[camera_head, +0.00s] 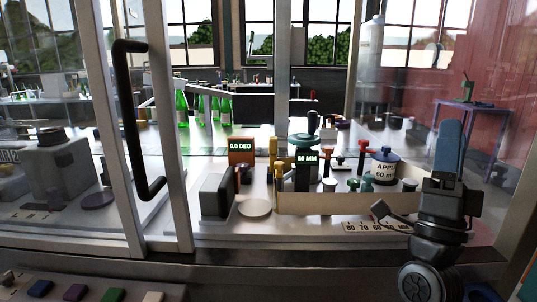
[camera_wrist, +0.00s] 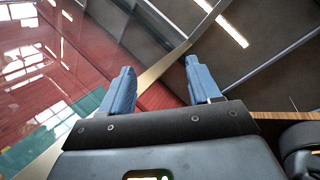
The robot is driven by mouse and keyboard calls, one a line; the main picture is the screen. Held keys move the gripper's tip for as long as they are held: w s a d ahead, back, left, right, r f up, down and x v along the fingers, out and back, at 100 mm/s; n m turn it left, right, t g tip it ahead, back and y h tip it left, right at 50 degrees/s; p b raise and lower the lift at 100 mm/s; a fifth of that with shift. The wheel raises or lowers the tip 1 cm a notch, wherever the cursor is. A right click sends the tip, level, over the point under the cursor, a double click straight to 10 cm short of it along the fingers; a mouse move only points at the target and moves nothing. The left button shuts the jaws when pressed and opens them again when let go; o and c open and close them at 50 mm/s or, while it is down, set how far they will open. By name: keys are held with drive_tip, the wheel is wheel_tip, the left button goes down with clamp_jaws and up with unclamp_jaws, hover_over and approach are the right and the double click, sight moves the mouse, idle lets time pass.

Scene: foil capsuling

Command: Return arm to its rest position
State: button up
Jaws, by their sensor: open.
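My gripper shows in the wrist view (camera_wrist: 158,85) with its two blue fingers wide apart and nothing between them. In the head view my gripper (camera_head: 450,150) points upward at the right, in front of the cabinet opening. From that side its blue fingers overlap. The dark wrist and arm links below it reach down to the bottom right. The gripper is apart from the things on the bench, though the arm hides part of the cabinet's right side.
A black door handle (camera_head: 135,120) is on the sliding glass door at left. A cream tray (camera_head: 310,203) holds several knobbed tools and a pot labelled APPL (camera_head: 384,168). Green bottles (camera_head: 182,108) stand behind. A scale strip (camera_head: 375,226) lies near the front edge. Coloured blocks (camera_head: 75,292) are at bottom left.

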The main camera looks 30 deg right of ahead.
drive_tip(key=s+a+f+n+t+y+b, duration=0.1)
drive_tip(key=a+f+n+t+y, duration=0.4)
drive_tip(key=n+y, duration=0.4)
drive_tip(key=a+f+n+t+y, duration=0.35)
drive_tip(key=f+n+y, duration=0.25)
drive_tip(key=n+y, duration=0.25)
drive_tip(key=s+a+f+n+g+y+b, duration=0.1)
drive_tip(key=s+a+f+n+g+y, duration=0.3)
drive_tip(key=s+a+f, duration=0.3)
drive_tip(key=s+a+f+n+g+y+b, duration=0.1)
drive_tip(key=s+a+f+n+g+y, duration=0.2)
drive_tip(key=s+f, duration=0.9)
drive_tip(key=a+f+g+y, duration=0.1)
drive_tip(key=a+g, duration=0.2)
drive_tip(key=a, duration=0.2)
drive_tip(key=shift+s+n, duration=0.35)
drive_tip(key=shift+c, duration=0.3)
